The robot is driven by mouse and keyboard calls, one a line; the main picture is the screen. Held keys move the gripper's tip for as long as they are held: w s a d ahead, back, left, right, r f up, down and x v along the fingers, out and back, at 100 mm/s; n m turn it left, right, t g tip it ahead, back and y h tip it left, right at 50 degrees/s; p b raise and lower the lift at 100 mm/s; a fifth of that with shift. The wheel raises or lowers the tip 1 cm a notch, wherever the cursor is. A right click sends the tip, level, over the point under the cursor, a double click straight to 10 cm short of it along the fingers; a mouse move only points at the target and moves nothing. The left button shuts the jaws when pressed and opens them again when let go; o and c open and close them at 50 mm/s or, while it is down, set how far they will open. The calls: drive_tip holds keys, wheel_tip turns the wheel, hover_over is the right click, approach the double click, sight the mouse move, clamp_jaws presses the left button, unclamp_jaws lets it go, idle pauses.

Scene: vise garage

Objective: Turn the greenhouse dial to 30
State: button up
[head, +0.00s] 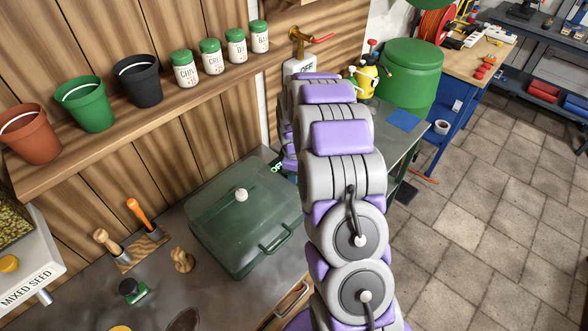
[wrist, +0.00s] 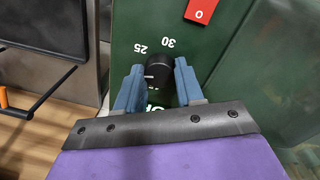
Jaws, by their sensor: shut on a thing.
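The black dial knob (wrist: 158,66) shows in the wrist view on a dark green panel (wrist: 126,40). The printed numbers 25 and 30 appear upside down above it. A short white mark shows on the knob's left side, pointing roughly left in the picture. My gripper (wrist: 159,73) has its two blue-grey fingers on either side of the knob and is shut on it. Other dial markings below the knob are partly hidden by the fingers. In the head view, a greenhouse with a translucent green cover (head: 235,215) stands on the bench; my arm hides the dial there.
A red switch marked 0 (wrist: 201,11) sits close to the dial, up and right. In the head view, pots and jars line a wooden shelf (head: 160,128). Hand tools (head: 139,213) stand left of the greenhouse. Tiled floor (head: 485,220) is open at right.

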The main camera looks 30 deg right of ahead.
drive_tip(key=m+p, duration=0.2)
drive_tip(key=m, duration=0.4)
drive_tip(key=m+g+p, duration=0.1)
drive_tip(key=m, duration=0.5)
drive_tip(key=shift+f+m, duration=0.1)
drive_tip(key=shift+m, duration=0.3)
drive_tip(key=m, duration=0.6)
drive_tip(key=shift+p, duration=0.35)
drive_tip(key=m, duration=0.4)
drive_tip(key=shift+a, duration=0.1)
drive_tip(key=shift+w+m, duration=0.15)
drive_tip(key=shift+m, duration=1.15)
drive_tip(key=shift+y, duration=0.3)
drive_tip(key=o, duration=1)
drive_tip(key=shift+w, duration=0.1)
